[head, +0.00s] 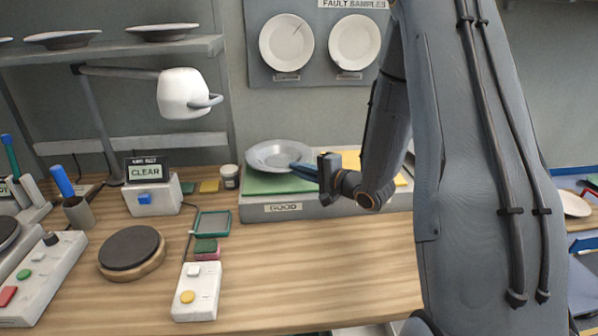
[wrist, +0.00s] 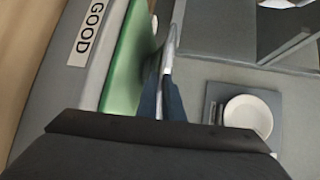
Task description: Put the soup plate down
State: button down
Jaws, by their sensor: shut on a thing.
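The soup plate (head: 276,155) is a pale grey, wide-rimmed plate over the green pad (head: 262,183) of the tray labelled GOOD (head: 325,206). My gripper (head: 303,171) is shut on its right rim in the head view. In the wrist view the plate (wrist: 169,48) shows edge-on between my fingers (wrist: 162,100), above the green pad (wrist: 127,62). The plate is close over the pad; I cannot tell whether it touches. Its underside is hidden.
A yellow pad (head: 350,160) lies right of the green one, partly behind my arm. A white jar (head: 230,176) stands just left of the tray. A lamp (head: 184,93) hangs at upper left. The wooden bench in front of the tray (head: 330,260) is clear.

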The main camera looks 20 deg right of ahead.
jog(key=shift+f, duration=0.5)
jog(key=c, duration=1.9)
grip_release()
